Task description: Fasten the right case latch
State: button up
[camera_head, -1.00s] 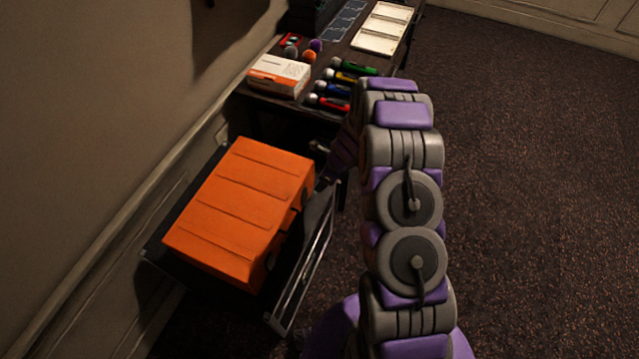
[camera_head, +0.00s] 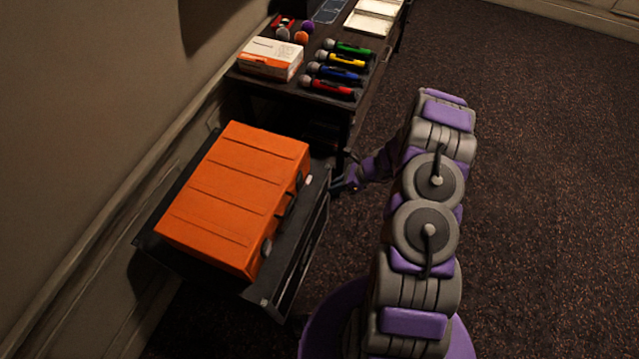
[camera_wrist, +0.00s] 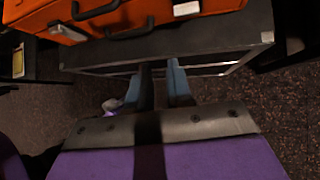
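The orange case (camera_head: 230,195) lies closed on a dark open drawer or stand, its latch side facing right in the head view. A pale latch (camera_head: 308,180) is at the end nearer the desk and a grey latch (camera_head: 266,247) at the nearer end, with a dark handle (camera_head: 290,203) between. Whether either latch is fastened I cannot tell. The wrist view shows the case edge (camera_wrist: 225,5) at the top, with two pale latches (camera_wrist: 186,8) (camera_wrist: 68,33). My gripper (camera_wrist: 157,88) is empty, its fingers apart, outside the stand's edge. It is small in the head view (camera_head: 340,187).
The dark stand (camera_head: 268,298) has a metal-edged front between my gripper and the case. Behind it is a desk (camera_head: 300,91) with several coloured microphones (camera_head: 338,64) and a white-orange box (camera_head: 270,60). A wall is at left; carpet at right is clear.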

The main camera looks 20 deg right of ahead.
jog(key=d+f+t, duration=0.1)
jog(key=d, duration=0.1)
jog(key=s+d+f+t+y+b, duration=0.1)
jog(key=d+t, duration=0.1)
jog(key=d+f+t+y+b, duration=0.1)
jog(key=d+t, duration=0.1)
jog(key=shift+s+d+f, duration=0.15)
jog(key=shift+s+f, duration=0.1)
grip_shut()
jog(key=b, duration=0.2)
send_near(308, 179)
jog(key=w+a+f, duration=0.2)
jog(key=a+f, duration=0.1)
jog(key=f, duration=0.1)
jog(key=shift+w+a, duration=0.35)
jog(key=shift+w, duration=0.05)
jog(key=shift+w+a+r+g+h+p, duration=0.6)
jog(key=shift+a+r+g+h+p, duration=0.1)
jog(key=shift+a+r+h, duration=0.1)
jog(key=shift+w+a+r+g+h+p, duration=0.15)
jog(key=shift+w+a+g+h+p, duration=0.1)
jog(key=shift+g+h+p, duration=0.15)
jog(key=shift+w+a+r+g+h+p, duration=0.15)
jog(key=shift+a+g+h, duration=0.15)
jog(key=shift+h, duration=0.2)
